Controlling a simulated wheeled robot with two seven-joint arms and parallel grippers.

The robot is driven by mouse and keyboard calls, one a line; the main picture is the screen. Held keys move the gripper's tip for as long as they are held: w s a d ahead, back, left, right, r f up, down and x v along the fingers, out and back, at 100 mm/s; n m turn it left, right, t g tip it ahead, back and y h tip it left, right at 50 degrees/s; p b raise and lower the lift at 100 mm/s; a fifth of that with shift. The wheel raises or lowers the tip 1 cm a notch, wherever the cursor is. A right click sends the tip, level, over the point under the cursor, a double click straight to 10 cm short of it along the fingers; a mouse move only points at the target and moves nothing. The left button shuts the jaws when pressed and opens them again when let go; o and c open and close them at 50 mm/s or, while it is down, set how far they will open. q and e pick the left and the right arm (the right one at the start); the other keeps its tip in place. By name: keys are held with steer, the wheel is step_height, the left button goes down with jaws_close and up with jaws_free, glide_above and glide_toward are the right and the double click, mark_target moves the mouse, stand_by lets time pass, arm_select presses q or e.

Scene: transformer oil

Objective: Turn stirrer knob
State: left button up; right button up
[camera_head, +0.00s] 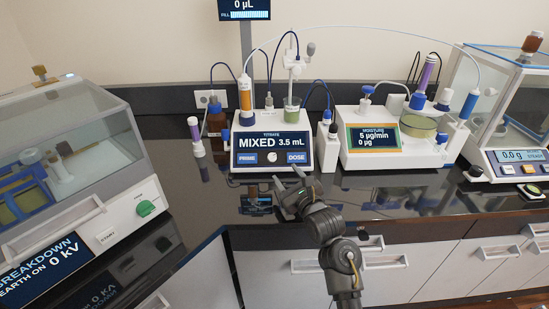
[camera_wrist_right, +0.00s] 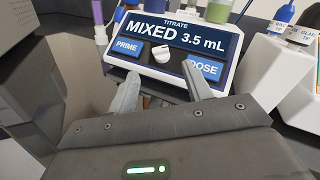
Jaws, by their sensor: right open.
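The titrator (camera_head: 272,139) stands on the dark bench, its screen reading "MIXED 3.5 mL". Its white stirrer knob (camera_head: 272,157) sits on the front face between the blue PRIME and DOSE buttons. In the wrist view the knob (camera_wrist_right: 160,55) shows between and beyond my fingertips. My right gripper (camera_head: 288,184) is in front of and just below the titrator's front face. In the wrist view my right gripper (camera_wrist_right: 160,72) is open, its two fingers spread either side of the knob, with nothing between them. I cannot tell any contact with the knob. My left gripper is not in view.
A moisture meter (camera_head: 395,138) stands right of the titrator, and a balance (camera_head: 510,158) at far right. A breakdown tester (camera_head: 75,180) is at left. The bench front is clear.

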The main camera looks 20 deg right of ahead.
mark_target(273, 157)
steer(key=w, duration=0.3)
steer(key=w+a, duration=0.1)
steer(key=w, duration=0.2)
steer(key=w+p, duration=0.1)
steer(key=w, duration=0.2)
steer(key=shift+w+a+f, duration=0.1)
steer(key=shift+w+a, duration=0.1)
steer(key=shift+a, duration=0.05)
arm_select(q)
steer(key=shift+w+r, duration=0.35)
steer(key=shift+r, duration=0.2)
arm_select(e)
steer(key=c, duration=0.9)
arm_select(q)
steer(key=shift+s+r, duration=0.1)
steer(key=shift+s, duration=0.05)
arm_select(e)
steer(key=shift+c, duration=0.4)
